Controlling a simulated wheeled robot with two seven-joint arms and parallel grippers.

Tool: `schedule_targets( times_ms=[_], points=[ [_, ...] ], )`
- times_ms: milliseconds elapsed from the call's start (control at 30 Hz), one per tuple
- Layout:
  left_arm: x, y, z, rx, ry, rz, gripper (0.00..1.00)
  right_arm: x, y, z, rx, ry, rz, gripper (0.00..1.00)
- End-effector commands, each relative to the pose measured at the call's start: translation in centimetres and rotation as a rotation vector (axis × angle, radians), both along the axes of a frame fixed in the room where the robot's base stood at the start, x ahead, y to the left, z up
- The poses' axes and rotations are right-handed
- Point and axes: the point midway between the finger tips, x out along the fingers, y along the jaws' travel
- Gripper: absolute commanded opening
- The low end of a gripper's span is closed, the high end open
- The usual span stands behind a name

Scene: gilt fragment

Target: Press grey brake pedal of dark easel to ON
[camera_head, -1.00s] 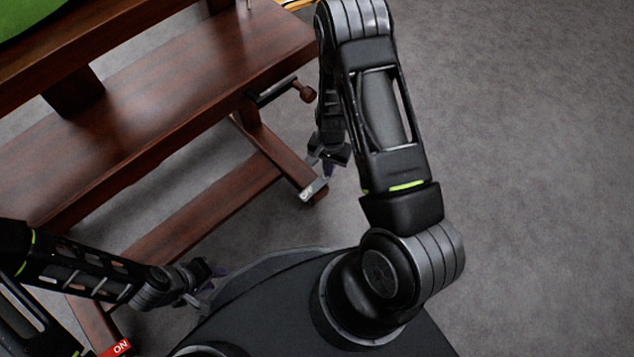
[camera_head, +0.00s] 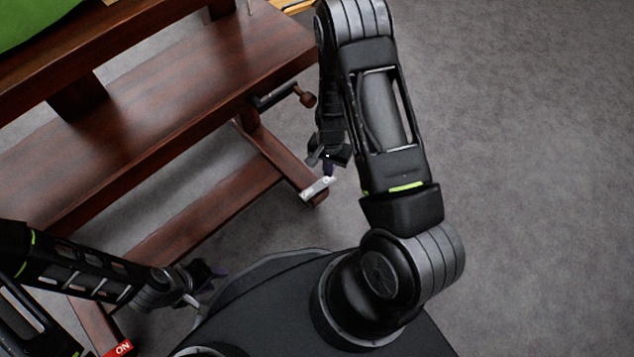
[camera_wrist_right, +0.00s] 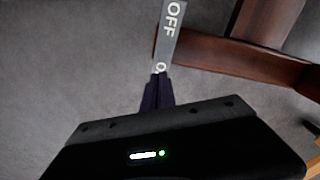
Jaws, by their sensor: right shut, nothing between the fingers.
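The dark easel (camera_head: 215,75) is a reddish-brown wooden frame. Its grey brake pedal (camera_head: 317,188) sits at the end of the right foot. In the right wrist view the grey pedal (camera_wrist_right: 169,35) reads OFF, with part of a second label at the fingertips. My right gripper (camera_head: 328,168) is shut and empty, pointing down at the pedal's outer end. In the wrist view its fingertips (camera_wrist_right: 160,78) overlap that end; I cannot tell whether they press on it. My left gripper (camera_head: 208,274) is low at the left, its jaw state unclear.
A red pedal (camera_head: 118,348) marked ON is on the easel's left foot, near the bottom edge. A crank handle (camera_head: 305,97) sticks out of the easel above the grey pedal. Bare grey floor (camera_head: 540,180) lies to the right.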

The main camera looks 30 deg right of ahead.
Motion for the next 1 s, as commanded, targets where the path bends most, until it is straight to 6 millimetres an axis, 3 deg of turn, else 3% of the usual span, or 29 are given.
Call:
schedule_targets(
  times_ms=[500,1000],
  points=[
    [0.0,0.0,4.0,0.000,0.000,0.000,0.36,0.0,0.0,4.7,0.000,0.000,0.000,0.00],
    [0.0,0.0,4.1,0.000,0.000,0.000,0.36,0.0,0.0,4.8,0.000,0.000,0.000,0.00]
  ],
)
